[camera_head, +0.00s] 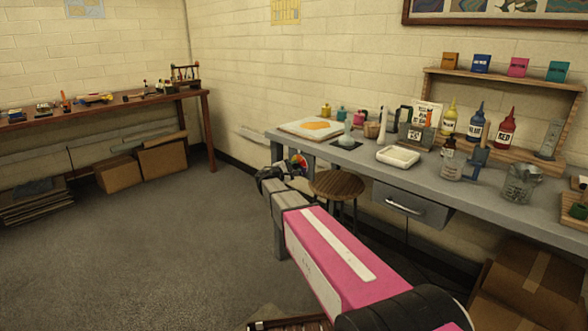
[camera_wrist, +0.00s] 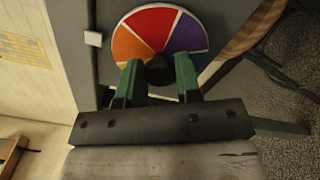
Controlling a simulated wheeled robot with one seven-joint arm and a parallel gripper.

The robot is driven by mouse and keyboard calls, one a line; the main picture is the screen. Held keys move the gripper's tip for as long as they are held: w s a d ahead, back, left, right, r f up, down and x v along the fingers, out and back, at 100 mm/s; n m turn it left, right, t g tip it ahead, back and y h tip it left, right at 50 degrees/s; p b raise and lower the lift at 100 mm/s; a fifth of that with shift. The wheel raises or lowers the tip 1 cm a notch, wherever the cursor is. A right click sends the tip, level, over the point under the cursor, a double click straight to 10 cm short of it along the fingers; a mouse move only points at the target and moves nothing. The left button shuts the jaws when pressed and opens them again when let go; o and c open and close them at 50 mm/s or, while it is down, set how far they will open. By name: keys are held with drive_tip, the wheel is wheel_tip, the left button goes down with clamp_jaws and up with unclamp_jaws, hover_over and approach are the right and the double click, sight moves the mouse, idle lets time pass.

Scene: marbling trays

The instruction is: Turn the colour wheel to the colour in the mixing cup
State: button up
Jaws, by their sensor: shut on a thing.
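The colour wheel (camera_wrist: 152,29) fills the top of the wrist view, with red, orange and purple sectors showing. A small white tab (camera_wrist: 93,38) sits just left of its rim, near the orange sector. My gripper (camera_wrist: 158,80) is shut on the dark knob (camera_wrist: 160,68) at the wheel's centre, and its green fingers hide the lower part of the wheel. In the head view the wheel (camera_head: 301,160) shows small at the bench's near left end, beside my gripper (camera_head: 284,172). A small pale cup (camera_head: 347,140) stands on a dark mat; I cannot tell its contents or whether it is the mixing cup.
The grey bench (camera_head: 480,200) holds a white tray (camera_head: 398,156), a glass jar (camera_head: 521,184) and several paint bottles. A tray with an orange patch (camera_head: 312,126) lies at its left end. A round wooden stool (camera_head: 337,184) stands close beside my gripper.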

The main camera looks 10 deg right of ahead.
drive_tip(key=o, duration=0.9)
drive_tip(key=v, duration=1.1)
